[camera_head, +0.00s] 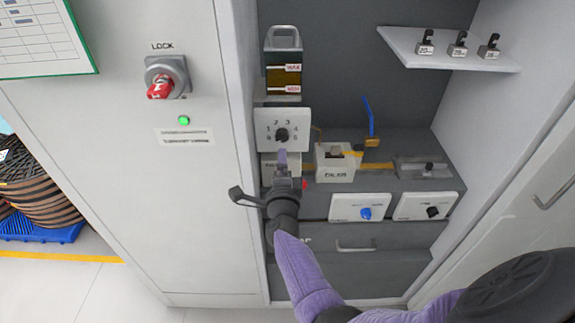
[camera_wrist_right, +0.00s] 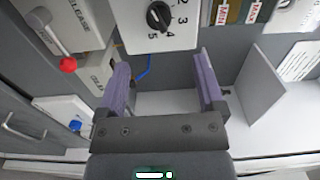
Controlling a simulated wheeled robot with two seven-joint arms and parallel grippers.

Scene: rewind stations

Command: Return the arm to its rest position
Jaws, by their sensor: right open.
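My right gripper (camera_head: 283,158) reaches up in front of the recessed workstation, just below the numbered dial panel (camera_head: 282,130). In the right wrist view my gripper (camera_wrist_right: 162,65) is open, its two purple fingers apart with nothing between them. The dial panel with its black knob (camera_wrist_right: 159,17) shows beyond the fingertips, near the top. I cannot tell whether the fingers touch the panel. My right arm (camera_head: 305,275) comes up from the bottom right. My left gripper is not in view.
A small box (camera_head: 334,163) and a blue lever (camera_head: 369,118) stand right of the gripper. Panels with a blue knob (camera_head: 365,213) and a black knob (camera_head: 432,211) sit lower right. A shelf (camera_head: 455,62) holds several small weights. A red lock switch (camera_head: 160,87) is left.

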